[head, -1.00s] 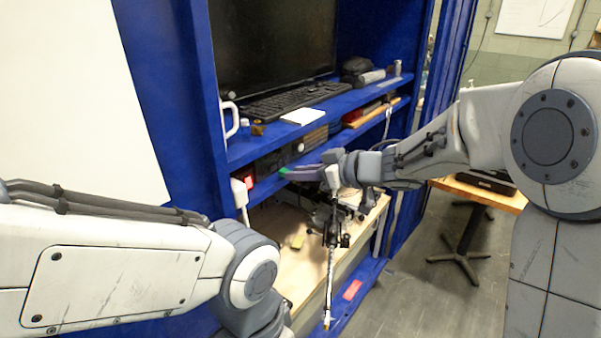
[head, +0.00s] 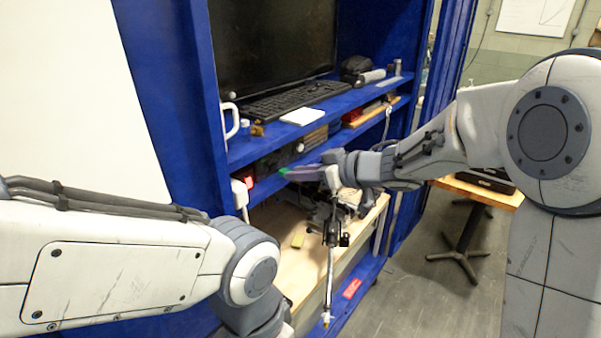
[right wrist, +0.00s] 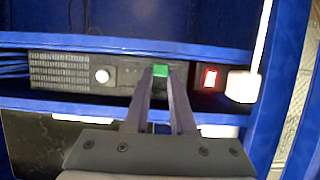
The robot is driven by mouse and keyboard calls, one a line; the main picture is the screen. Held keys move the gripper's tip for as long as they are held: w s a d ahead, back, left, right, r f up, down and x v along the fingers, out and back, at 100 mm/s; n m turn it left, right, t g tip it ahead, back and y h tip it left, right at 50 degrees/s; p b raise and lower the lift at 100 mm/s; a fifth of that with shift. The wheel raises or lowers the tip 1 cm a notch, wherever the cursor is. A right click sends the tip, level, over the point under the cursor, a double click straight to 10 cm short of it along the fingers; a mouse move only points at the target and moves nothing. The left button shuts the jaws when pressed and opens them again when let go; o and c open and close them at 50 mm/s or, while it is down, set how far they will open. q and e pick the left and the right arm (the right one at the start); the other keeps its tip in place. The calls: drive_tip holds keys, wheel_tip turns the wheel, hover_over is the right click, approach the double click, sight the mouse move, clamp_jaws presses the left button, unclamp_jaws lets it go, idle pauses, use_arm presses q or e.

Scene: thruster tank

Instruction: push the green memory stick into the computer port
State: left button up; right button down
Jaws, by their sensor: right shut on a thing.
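The green memory stick (right wrist: 160,71) is between the fingertips of my right gripper (right wrist: 161,76), which is shut on it. In the head view the stick (head: 284,171) is a small green spot at the tip of my right gripper (head: 290,173). The computer (right wrist: 75,73) is a dark box with a vent grille and a round white knob, and it lies on a blue shelf. The stick appears in front of the right part of its face. The port is hidden, and I cannot tell whether the stick touches it. My left gripper is not in view; only the left arm shows.
A red-lit switch (right wrist: 209,77) and a white plug-like block (right wrist: 241,86) are right of the computer. Blue shelf edges run above and below it. A keyboard (head: 290,100) and a white mug (head: 230,121) stand on the shelf above. A jointed stand (head: 329,265) is below my right gripper.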

drive_tip(key=shift+p, duration=0.65)
idle(1.0)
drive_tip(key=shift+w+a+p, duration=0.35)
drive_tip(key=shift+w+a, duration=0.3)
drive_tip(key=shift+a, duration=0.25)
idle(1.5)
drive_tip(key=c, duration=0.7)
unclamp_jaws()
drive_tip(key=shift+d, duration=0.1)
drive_tip(key=shift+s+d+p, duration=0.25)
drive_tip(key=shift+s+d, duration=0.45)
drive_tip(key=shift+d, duration=0.25)
drive_tip(key=shift+s+d+p, duration=0.3)
drive_tip(key=shift+s+d, duration=0.4)
drive_tip(key=shift+d, duration=0.2)
drive_tip(key=shift+s+d+p, duration=0.25)
drive_tip(key=shift+s+d, duration=0.45)
drive_tip(key=shift+d, duration=0.25)
